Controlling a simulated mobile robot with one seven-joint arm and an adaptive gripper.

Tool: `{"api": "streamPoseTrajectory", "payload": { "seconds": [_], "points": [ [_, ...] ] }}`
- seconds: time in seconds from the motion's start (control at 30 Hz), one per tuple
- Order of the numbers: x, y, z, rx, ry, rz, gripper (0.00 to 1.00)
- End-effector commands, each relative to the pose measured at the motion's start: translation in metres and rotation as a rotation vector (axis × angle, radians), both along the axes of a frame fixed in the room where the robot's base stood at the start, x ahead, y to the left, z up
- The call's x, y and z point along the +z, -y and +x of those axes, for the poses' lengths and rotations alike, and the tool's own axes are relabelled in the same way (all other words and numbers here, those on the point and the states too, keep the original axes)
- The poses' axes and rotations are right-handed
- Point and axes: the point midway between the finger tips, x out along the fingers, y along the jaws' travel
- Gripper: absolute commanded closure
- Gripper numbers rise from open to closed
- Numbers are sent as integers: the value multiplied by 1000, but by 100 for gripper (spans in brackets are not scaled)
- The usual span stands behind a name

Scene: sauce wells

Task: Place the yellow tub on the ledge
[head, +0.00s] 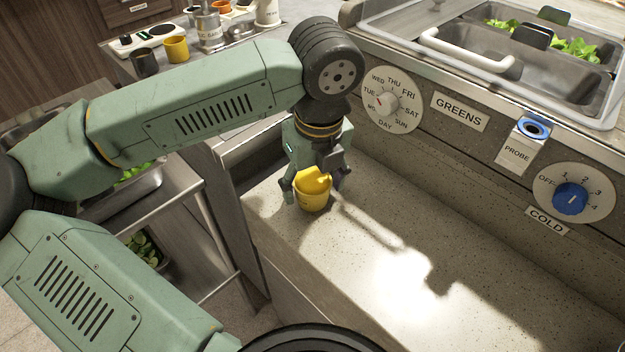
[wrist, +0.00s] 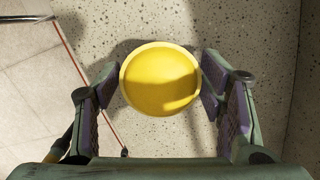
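The yellow tub (head: 312,199) stands on the speckled ledge (head: 400,225), near its left end and front edge. My gripper (head: 315,185) points down over the tub, with one finger on each side of it. In the wrist view the tub (wrist: 160,80) is seen from above, its round opening between the purple-padded fingers (wrist: 160,88). A narrow gap seems to show between the tub and each finger, so the gripper looks open around it. The tub's base is mostly hidden in the wrist view.
The ledge is bare to the right of the tub. Behind it rises a panel with a day dial (head: 392,100), a blue knob (head: 570,198) and a probe holder (head: 523,140). A steel well with greens (head: 575,48) is above. The floor (wrist: 40,80) drops away left.

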Motion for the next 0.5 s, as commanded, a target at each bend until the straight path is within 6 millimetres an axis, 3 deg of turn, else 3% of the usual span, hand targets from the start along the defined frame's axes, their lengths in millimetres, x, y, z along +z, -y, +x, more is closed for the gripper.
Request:
{"api": "streamPoseTrajectory", "payload": {
  "seconds": [0.1, 0.5],
  "points": [
    [0, 0, 0, 0, 0, 0, 26],
    [5, 0, 0, 0, 0, -1, 26]
  ]
}}
